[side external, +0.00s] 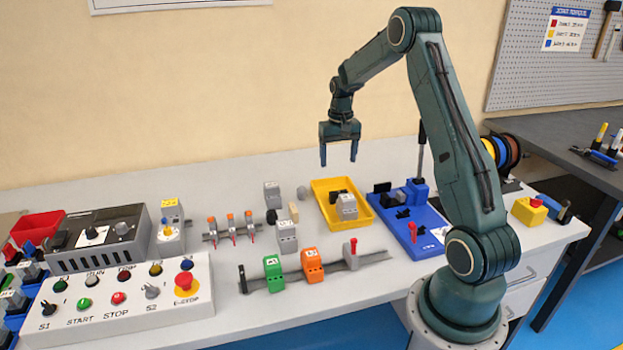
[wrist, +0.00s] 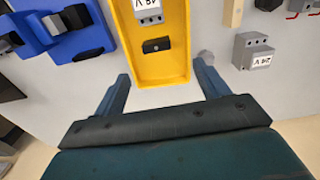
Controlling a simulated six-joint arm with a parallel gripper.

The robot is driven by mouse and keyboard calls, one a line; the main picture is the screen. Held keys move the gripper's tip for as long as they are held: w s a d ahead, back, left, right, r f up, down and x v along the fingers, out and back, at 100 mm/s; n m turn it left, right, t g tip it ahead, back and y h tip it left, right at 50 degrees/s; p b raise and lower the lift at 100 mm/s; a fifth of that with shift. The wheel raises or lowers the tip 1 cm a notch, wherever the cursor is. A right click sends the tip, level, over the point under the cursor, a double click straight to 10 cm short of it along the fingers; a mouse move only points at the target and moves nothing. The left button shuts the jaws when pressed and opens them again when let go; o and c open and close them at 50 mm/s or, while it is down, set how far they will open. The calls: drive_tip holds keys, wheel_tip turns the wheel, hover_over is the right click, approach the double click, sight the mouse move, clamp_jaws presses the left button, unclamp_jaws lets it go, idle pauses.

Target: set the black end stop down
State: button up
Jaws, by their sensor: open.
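A small black block, which looks like the black end stop (wrist: 156,45), lies on the floor of the yellow tray (wrist: 166,68). The tray also shows in the side view (side external: 362,222), with a dark piece (side external: 336,196) in it. A grey module (wrist: 148,12) sits in the tray beside the black block; it also shows in the side view (side external: 347,208). My gripper (side external: 338,163) is open and empty, raised above the tray. In the wrist view my gripper (wrist: 163,75) has its fingers wide apart, with the tray's near end between them.
A rail (side external: 285,281) carries a green block (side external: 273,273), an orange block (side external: 312,265) and a dark piece (side external: 242,280) at its left end. A blue fixture (side external: 418,238) stands right of the tray. Grey modules (side external: 287,237) stand left of it. A control box (side external: 135,303) fills the front left.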

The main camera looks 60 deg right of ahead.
drive_tip(key=s+a+r+n+t, duration=0.1)
drive_tip(key=s+a+r+n, duration=0.1)
drive_tip(key=a+r, duration=0.7)
drive_tip(key=s+a+r+n+t, duration=0.1)
drive_tip(key=s+a+r+n, duration=0.1)
drive_tip(key=a+r, duration=0.7)
drive_tip(key=s+a+n+t, duration=0.3)
drive_tip(key=s+a+n, duration=0.1)
drive_tip(key=s+a, duration=1.1)
drive_tip(key=shift+s+a+f+n, duration=0.3)
drive_tip(key=shift+s+f+n, duration=0.15)
drive_tip(key=shift+s, duration=0.4)
